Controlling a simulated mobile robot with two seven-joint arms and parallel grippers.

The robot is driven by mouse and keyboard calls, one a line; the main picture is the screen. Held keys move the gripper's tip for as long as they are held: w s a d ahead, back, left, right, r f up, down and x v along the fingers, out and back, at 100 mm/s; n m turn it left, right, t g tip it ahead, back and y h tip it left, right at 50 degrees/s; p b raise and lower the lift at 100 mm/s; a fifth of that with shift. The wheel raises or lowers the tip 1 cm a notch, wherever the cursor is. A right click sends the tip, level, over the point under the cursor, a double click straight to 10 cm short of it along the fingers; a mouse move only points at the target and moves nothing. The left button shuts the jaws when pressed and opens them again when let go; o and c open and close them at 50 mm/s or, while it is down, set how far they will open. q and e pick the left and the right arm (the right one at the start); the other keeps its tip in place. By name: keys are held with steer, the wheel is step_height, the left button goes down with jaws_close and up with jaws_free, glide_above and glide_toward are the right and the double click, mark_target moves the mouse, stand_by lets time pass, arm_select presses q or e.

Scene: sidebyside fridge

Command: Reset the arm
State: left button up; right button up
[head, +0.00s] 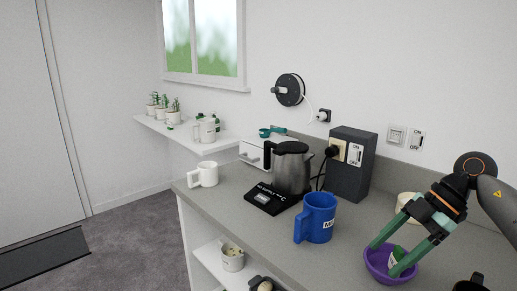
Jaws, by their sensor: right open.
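My right gripper (385,258) comes in from the right with its green fingers spread open. Its fingertips point down at a purple bowl (377,272) on the grey counter. A small white and green item (396,257) shows between the fingers, in or over the bowl. I cannot tell whether a finger touches it or the bowl. My left gripper is not in view.
A blue mug (318,218), a kettle (292,172) on its black base, a dark socket box (350,165) and a white mug (204,174) stand on the counter (240,195). A cream round object (407,201) is behind my gripper. A plant shelf (190,130) is at the back left.

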steer(key=a+f+t+y, duration=0.35)
steer(key=a+y, duration=0.25)
steer(key=a, duration=0.4)
steer(key=a+f+t+y, duration=0.2)
steer(key=a+t+y, duration=0.3)
steer(key=a, duration=0.4)
steer(key=s+d+f+m+t+h+p, duration=0.1)
steer(key=s+d+f+m+t+h, duration=0.2)
steer(key=f+m+h, duration=0.45)
steer(key=s+d+f+m+t+h+p, duration=0.15)
steer(key=d+f+m+t+h, duration=0.3)
steer(key=f+m, duration=0.45)
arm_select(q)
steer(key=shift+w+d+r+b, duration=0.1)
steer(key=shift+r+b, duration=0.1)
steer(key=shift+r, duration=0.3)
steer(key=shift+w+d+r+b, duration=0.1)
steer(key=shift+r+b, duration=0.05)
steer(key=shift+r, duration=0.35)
arm_select(e)
steer(key=s+f+m+g+h, duration=0.1)
steer(key=s+f+g+h, duration=0.3)
steer(key=s+f, duration=1)
steer(key=s+d+g, duration=0.1)
steer(key=g, duration=0.2)
steer(key=shift+s+f, duration=0.2)
steer(key=shift+s, duration=0.1)
